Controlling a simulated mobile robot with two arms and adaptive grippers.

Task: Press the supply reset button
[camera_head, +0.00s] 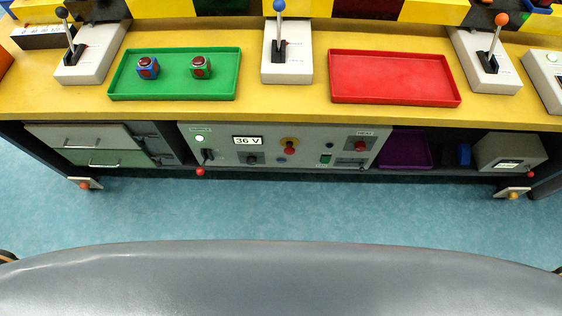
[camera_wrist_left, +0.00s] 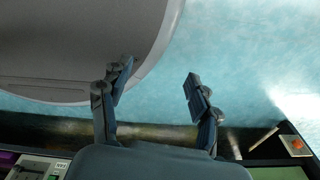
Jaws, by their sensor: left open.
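A grey supply panel (camera_head: 225,157) sits on the shelf under the yellow table in the head view. The labels are too small to tell which control is the supply reset button. My left gripper (camera_wrist_left: 158,86) is open and empty in the left wrist view, over the floor; part of a panel (camera_wrist_left: 38,168) shows at lower left. My right gripper is in neither view.
On the yellow table (camera_head: 285,103) are a green tray (camera_head: 175,88) with two cubes, an empty red tray (camera_head: 394,78) and several lever boxes. Drawers (camera_head: 84,135) flank the panel at left; a purple tray (camera_head: 406,149) and grey box (camera_head: 510,150) at right. Blue floor (camera_head: 280,213) is clear.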

